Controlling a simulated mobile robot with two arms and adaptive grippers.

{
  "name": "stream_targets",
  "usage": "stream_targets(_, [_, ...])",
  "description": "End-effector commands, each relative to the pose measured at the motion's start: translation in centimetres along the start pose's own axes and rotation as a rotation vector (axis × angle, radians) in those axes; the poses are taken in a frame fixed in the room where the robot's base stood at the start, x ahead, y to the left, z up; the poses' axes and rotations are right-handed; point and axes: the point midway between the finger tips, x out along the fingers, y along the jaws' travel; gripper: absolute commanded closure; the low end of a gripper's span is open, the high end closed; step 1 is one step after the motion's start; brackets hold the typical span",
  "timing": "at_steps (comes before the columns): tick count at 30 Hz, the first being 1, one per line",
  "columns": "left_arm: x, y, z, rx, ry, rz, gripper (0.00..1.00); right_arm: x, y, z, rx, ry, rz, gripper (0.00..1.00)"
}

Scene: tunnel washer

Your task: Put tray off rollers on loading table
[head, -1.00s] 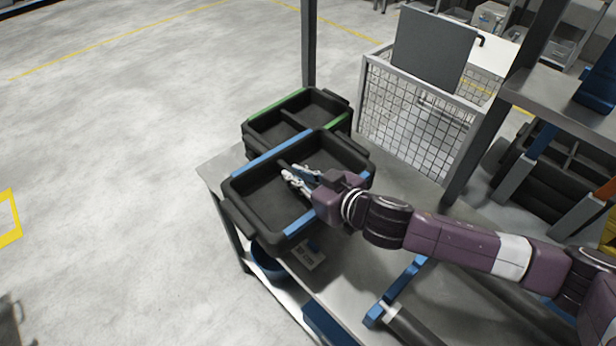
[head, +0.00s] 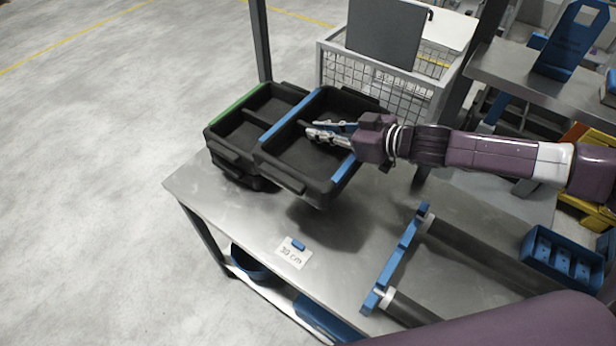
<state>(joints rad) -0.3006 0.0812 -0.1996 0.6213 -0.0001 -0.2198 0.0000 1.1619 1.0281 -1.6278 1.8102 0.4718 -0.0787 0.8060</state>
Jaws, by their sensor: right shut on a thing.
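The black tray with blue edge strips (head: 279,163) is held above the steel loading table (head: 232,213), its shadow falling on the tabletop below. It partly overlaps the green-edged black tray stack in the picture. My right gripper (head: 322,131) is shut on the tray at its middle divider; the exact grip is partly hidden by the fingers. The rollers (head: 480,257), dark cylinders with a blue end rail (head: 402,257), lie at the right of the table and carry no tray. My left gripper is not in view.
A black tray with a green strip (head: 232,144) stands stacked at the table's far left. A wire cage (head: 352,72) and dark posts stand behind. A blue bin (head: 560,262) is at right.

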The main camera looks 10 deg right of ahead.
Motion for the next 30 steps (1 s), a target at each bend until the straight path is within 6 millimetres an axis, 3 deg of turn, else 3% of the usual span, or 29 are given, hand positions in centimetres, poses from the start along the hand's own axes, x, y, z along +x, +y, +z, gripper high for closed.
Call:
stream_targets(3, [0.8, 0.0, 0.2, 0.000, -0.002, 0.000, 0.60, 1.2, -0.1, 2.8, 0.004, -0.002, -0.002, 1.00])
stream_targets(15, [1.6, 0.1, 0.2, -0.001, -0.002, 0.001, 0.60, 4.3, -0.1, 10.4, 0.002, -0.001, 0.000, 1.00])
stream_targets(30, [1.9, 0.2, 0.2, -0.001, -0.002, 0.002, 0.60, 6.4, 0.0, 15.2, 0.000, 0.001, 0.000, 1.00])
